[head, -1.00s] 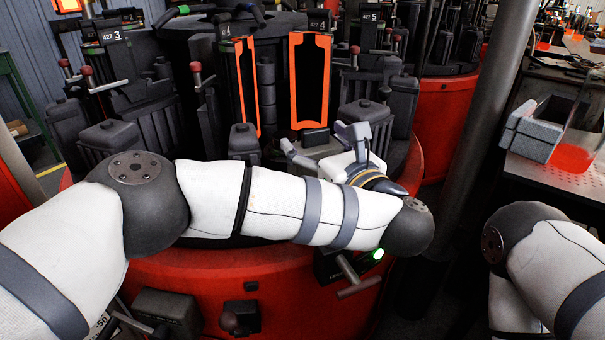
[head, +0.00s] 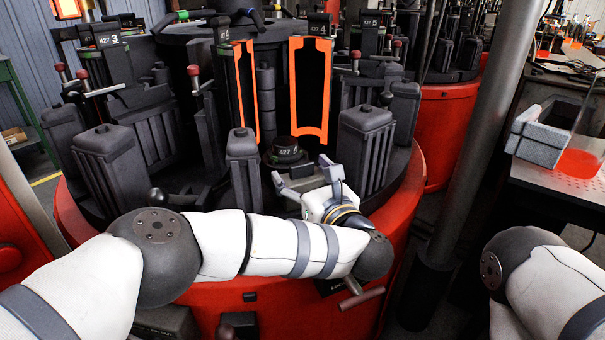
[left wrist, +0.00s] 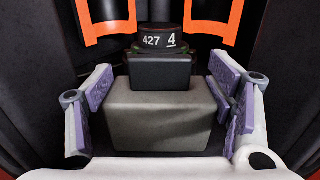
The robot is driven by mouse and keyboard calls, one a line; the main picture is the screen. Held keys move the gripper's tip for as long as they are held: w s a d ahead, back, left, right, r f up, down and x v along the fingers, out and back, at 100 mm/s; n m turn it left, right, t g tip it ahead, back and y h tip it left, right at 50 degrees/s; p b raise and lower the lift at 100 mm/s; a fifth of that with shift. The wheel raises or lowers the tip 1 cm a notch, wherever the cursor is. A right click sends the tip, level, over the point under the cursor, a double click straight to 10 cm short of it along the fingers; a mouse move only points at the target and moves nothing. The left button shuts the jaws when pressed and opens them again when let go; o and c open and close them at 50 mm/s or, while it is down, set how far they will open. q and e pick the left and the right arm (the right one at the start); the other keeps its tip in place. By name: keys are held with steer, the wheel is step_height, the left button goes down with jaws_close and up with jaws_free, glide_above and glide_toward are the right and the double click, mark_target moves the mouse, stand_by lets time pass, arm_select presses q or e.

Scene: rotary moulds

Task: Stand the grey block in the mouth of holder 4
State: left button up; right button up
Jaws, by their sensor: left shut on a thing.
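My left gripper (head: 307,180) is shut on the grey block (head: 302,184), low in front of holder 4. In the left wrist view the grey block (left wrist: 160,118) sits upright between the two purple-padded fingers (left wrist: 165,112), with a smaller dark piece (left wrist: 160,73) on top. Holder 4 (head: 311,88) stands open behind it, its halves edged in orange. Its base disc labelled 427 4 (head: 288,153) is just beyond the block and also shows in the left wrist view (left wrist: 158,41). The block's underside is hidden. My right gripper is out of view.
Dark holder bodies stand on both sides, one at the right (head: 362,150) and one at the left (head: 242,165). The red round machine base (head: 412,180) curves around the front. A grey pole (head: 470,140) stands at the right, beside a table with a grey open box (head: 540,137).

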arm_select(q)
steer(key=o, duration=1.9)
steer(key=shift+s+d+r, duration=0.1)
steer(key=shift+s+r, duration=0.05)
steer(key=shift+s, duration=0.05)
steer(key=v, duration=0.8)
steer(key=shift+s+d+p, duration=0.1)
steer(key=shift+s+p, duration=0.1)
steer(key=shift+p, duration=0.15)
steer(key=v, duration=0.1)
steer(key=p+v, duration=0.1)
steer(key=shift+s+d+r, duration=0.15)
steer(key=shift+s+r, duration=0.15)
steer(key=shift+s+f, duration=0.3)
steer(key=shift+f, duration=0.1)
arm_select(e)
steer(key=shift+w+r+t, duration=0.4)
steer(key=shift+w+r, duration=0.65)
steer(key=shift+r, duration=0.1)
